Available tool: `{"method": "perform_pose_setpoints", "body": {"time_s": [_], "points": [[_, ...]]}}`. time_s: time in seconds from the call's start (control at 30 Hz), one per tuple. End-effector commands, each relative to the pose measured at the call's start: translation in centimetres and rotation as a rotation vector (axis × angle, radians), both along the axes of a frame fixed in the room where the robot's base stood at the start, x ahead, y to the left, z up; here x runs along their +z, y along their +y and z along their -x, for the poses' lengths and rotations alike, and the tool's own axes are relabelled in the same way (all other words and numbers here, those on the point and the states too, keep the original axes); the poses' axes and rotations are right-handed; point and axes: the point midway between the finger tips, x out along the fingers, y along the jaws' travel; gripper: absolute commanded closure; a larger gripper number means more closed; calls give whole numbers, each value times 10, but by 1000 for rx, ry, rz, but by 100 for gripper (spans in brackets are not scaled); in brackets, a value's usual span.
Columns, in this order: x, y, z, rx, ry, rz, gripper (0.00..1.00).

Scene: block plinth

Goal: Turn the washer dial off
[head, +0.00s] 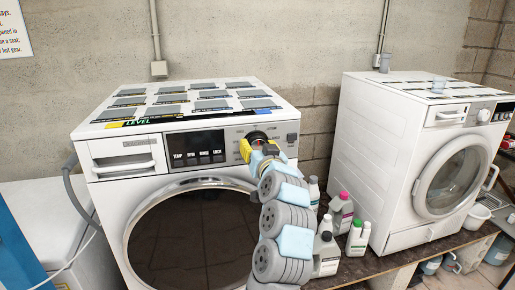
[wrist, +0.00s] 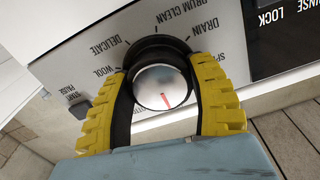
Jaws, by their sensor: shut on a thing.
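The washer (head: 190,180) with the dial stands in the middle of the head view, facing me. Its dial (wrist: 161,86) is a silver knob with a dark ring, and it shows a red mark toward the lower part in the wrist view. Labels such as DELICATE, WOOL, DRUM CLEAN and DRAIN surround it; no off label is readable. My gripper (wrist: 163,108) has its yellow ridged fingers on both sides of the dial, shut on it.
A second washer (head: 420,150) stands at the right. Several bottles (head: 340,215) stand on the shelf between the two washers, close to my arm. A dark display (head: 198,148) lies left of the dial. A button (wrist: 80,108) sits near the dial in the wrist view.

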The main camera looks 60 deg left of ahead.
Motion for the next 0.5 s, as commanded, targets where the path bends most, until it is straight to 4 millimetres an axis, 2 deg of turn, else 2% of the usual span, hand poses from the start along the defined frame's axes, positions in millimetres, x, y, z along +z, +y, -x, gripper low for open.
{"method": "perform_pose_setpoints", "body": {"time_s": [0.17, 0.2, 0.3, 0.5], "points": [[1, 0, 1, 1, 1, -1, 78], [1, 0, 1, 1, 1, -1, 39], [1, 0, 0, 1, 1, -1, 12], [0, 0, 0, 1, 1, 0, 12]]}}
